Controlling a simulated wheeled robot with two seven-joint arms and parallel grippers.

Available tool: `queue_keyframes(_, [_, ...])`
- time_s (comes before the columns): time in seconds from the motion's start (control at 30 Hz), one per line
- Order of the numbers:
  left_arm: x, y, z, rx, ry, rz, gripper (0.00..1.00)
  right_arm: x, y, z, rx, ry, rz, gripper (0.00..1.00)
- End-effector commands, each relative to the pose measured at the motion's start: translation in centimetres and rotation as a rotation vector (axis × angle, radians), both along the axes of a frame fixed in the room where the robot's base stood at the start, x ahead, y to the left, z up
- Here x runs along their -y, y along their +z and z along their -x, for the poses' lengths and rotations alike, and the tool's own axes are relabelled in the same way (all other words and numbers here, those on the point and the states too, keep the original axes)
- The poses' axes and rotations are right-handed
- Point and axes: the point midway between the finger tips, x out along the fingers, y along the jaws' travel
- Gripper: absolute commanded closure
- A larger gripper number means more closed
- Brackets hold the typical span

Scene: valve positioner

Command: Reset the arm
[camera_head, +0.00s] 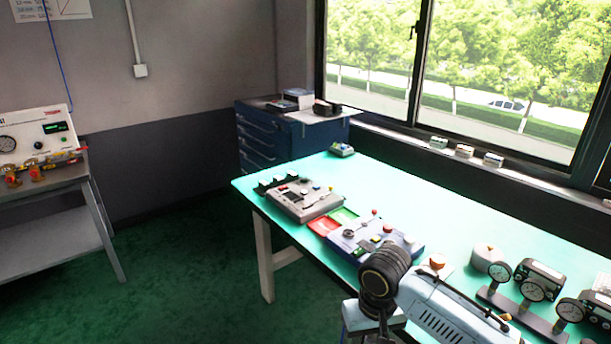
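One of my arms (440,308), pale blue-white with a black ringed joint (381,275), reaches in from the bottom right. It appears in front of the near edge of the green-topped table (400,188) and covers part of it. It seems to be my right arm. No fingertips of its gripper show. My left arm and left gripper are outside the picture. Whether the arm touches the table cannot be told from this view.
On the table are a grey device (300,200), a blue device (365,240), red (323,226) and green (344,215) trays, and black gauges (533,290) at right. A blue drawer cabinet (268,140) stands behind. An instrument bench (45,190) stands left. The green floor (180,270) between is clear.

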Motion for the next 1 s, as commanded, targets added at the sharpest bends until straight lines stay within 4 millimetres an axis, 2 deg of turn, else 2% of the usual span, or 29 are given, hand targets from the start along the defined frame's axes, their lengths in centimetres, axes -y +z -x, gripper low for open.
queue_keyframes(0.13, [0.1, 0.1, -1.6, 0.024, -0.001, 0.002, 0.69, -1.4, -1.1, 1.9, 0.016, 0.047, -0.050, 0.56])
queue_keyframes(0.23, [0.2, 0.2, -4.4, 0.066, -0.001, 0.005, 0.69, -2.2, -1.8, 3.3, 0.032, 0.078, -0.085, 0.56])
queue_keyframes(0.33, [0.3, 0.4, -6.1, 0.092, -0.001, 0.007, 0.69, -3.0, -2.4, 4.9, 0.051, 0.104, -0.126, 0.56])
queue_keyframes(0.43, [0.2, 0.3, -5.5, 0.082, -0.001, 0.005, 0.69, -3.6, -3.1, 6.8, 0.080, 0.125, -0.168, 0.56])
queue_keyframes(0.57, [0.1, 0.2, -3.3, 0.050, -0.001, 0.003, 0.69, -3.5, -3.7, 9.9, 0.136, 0.132, -0.221, 0.56])
queue_keyframes(0.73, [-0.1, 0.1, -2.2, 0.032, -0.002, 0.000, 0.69, -1.1, -4.0, 13.8, 0.217, 0.097, -0.228, 0.56])
queue_keyframes(1.0, [-0.1, 0.1, -2.8, 0.040, -0.002, -0.001, 0.69, 4.2, -3.9, 18.7, 0.284, 0.031, -0.135, 0.56])
